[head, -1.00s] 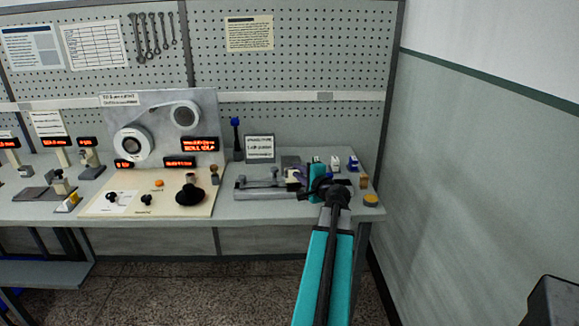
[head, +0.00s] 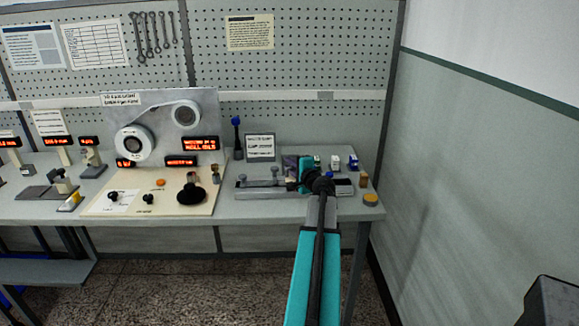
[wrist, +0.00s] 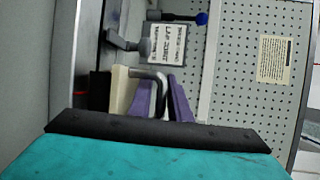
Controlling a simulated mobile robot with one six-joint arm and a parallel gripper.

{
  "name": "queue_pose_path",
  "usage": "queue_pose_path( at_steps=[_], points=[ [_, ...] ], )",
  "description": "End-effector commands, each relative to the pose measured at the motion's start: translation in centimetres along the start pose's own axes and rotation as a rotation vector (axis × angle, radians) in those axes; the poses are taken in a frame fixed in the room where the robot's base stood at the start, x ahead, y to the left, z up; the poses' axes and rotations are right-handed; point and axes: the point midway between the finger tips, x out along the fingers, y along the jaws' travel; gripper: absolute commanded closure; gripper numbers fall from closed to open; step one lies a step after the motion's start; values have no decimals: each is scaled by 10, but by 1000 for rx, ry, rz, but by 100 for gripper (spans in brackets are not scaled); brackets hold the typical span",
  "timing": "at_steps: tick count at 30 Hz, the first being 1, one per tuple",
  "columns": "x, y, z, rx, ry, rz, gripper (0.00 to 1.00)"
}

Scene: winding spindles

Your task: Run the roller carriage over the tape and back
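The roller carriage shows in the wrist view as a cream block (wrist: 121,90) with a bent grey metal handle (wrist: 150,74). Two purple parts, which look like my finger pads, stand either side of the handle's lower end. I cannot tell whether they touch it. My gripper (wrist: 163,100) is thus at the handle. In the head view my gripper (head: 301,174) is over the right half of the grey rail bed (head: 255,193) and hides most of the carriage. The tape cannot be made out.
A small sign (head: 260,147) and a blue-topped post (head: 237,138) stand behind the bed. Small blocks and a yellow button (head: 370,199) sit at the bench's right end. A cream panel with a black knob (head: 191,195) is to the left. A wall rises at right.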

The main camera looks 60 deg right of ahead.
Motion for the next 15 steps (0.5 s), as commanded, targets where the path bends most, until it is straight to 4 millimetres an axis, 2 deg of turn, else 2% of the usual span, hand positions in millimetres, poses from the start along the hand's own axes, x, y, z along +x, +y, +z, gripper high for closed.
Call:
queue_pose_path(
  at_steps=[6, 9, 15],
  points=[
    [0, 0, 0, 0, 0, 0, 83],
    [0, 0, 0, 0, 0, 0, 98],
    [0, 0, -1, 0, 1, 0, 100]
  ],
)
